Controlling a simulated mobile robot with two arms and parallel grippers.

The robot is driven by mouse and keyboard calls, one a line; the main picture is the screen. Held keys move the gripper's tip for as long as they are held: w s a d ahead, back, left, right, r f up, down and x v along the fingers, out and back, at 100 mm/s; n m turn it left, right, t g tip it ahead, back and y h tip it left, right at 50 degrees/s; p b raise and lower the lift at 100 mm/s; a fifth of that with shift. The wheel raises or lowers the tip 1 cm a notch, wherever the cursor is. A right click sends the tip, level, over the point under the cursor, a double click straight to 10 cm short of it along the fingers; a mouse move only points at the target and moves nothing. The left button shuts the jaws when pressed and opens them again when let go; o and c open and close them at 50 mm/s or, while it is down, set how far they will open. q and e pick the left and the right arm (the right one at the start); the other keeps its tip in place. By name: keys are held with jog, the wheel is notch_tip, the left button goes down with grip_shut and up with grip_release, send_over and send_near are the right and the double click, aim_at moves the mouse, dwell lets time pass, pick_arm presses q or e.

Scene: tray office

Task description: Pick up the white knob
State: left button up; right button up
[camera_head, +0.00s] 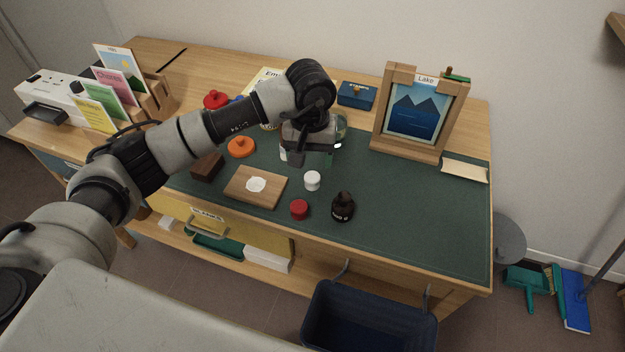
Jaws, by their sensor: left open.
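The white knob (312,181) is a small white cylinder standing on the dark green desk mat (420,210), near the middle of the desk. My left arm reaches in from the left, and its left gripper (310,158) points down just above and behind the knob. The gripper is open, with no knob between its fingers; the fingers are partly lost against a clear glass-like object behind them. The knob looks apart from the gripper and from the things around it. My right gripper does not show.
Near the knob are a red cap (299,209), a dark bottle (343,207) and a wooden board with a white patch (270,190). An orange lid (241,146) lies left. A framed lake picture (418,112) stands back right. The mat's right side is clear.

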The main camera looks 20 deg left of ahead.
aim_at(312, 176)
pick_arm(q)
jog(key=f, duration=0.6)
jog(key=shift+s+d+f+p, duration=0.2)
jog(key=shift+d+f+p, duration=0.05)
jog(key=shift+f+p, duration=0.05)
jog(key=c, duration=1)
